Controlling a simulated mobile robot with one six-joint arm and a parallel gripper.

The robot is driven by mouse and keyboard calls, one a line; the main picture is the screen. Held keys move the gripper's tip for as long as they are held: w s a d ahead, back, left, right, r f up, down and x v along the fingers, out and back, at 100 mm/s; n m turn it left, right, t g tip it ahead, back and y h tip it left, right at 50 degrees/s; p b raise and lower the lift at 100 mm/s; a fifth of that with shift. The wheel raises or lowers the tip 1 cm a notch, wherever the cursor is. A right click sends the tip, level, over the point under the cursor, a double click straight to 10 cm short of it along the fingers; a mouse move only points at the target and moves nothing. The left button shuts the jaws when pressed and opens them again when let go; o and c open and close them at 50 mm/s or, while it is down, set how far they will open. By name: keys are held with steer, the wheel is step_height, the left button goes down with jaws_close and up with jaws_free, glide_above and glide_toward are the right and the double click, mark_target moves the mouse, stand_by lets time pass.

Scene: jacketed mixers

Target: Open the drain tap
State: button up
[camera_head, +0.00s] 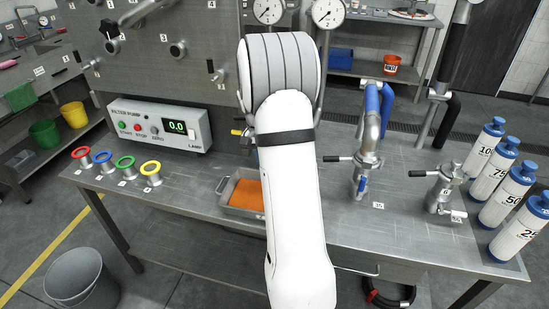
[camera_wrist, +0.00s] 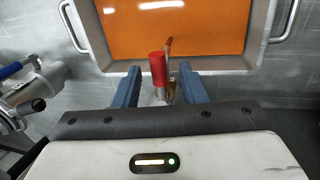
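In the wrist view, the drain tap's red handle (camera_wrist: 158,70) stands between the two blue fingers of my gripper (camera_wrist: 160,69). A gap shows on each side of the handle, so the fingers are open around it and not closed on it. A small brass-coloured part shows beside and behind the handle, and the tap's body is mostly hidden. A metal tray (camera_wrist: 262,40) with an orange content lies beyond the fingertips. In the head view, the tray (camera_head: 226,190) sits on the bench, partly covered by my arm, which hides my gripper and the red handle.
A tap with a blue-sleeved pipe (camera_head: 368,130) and a second black-handled fitting (camera_head: 440,187) stand to the right. Several white bottles (camera_head: 506,194) stand at the right edge. The pump control box (camera_head: 160,126) and coloured rings (camera_head: 125,164) are on the left.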

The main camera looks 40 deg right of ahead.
step_height(320, 180, up, 7)
steer(key=w+a, duration=0.1)
steer(key=shift+r, duration=0.2)
stand_by(0.4)
steer(key=shift+w, duration=0.1)
steer(key=s+a+r+n+t, duration=0.2)
steer(key=s+a+r+n, duration=0.3)
steer(key=s+a, duration=0.6)
steer(key=s+a+f+n+t+y, duration=0.1)
steer(key=s+a+n, duration=0.4)
steer(key=s+a, duration=0.7)
steer(key=shift+f+t, duration=0.4)
steer(key=shift+t, duration=0.3)
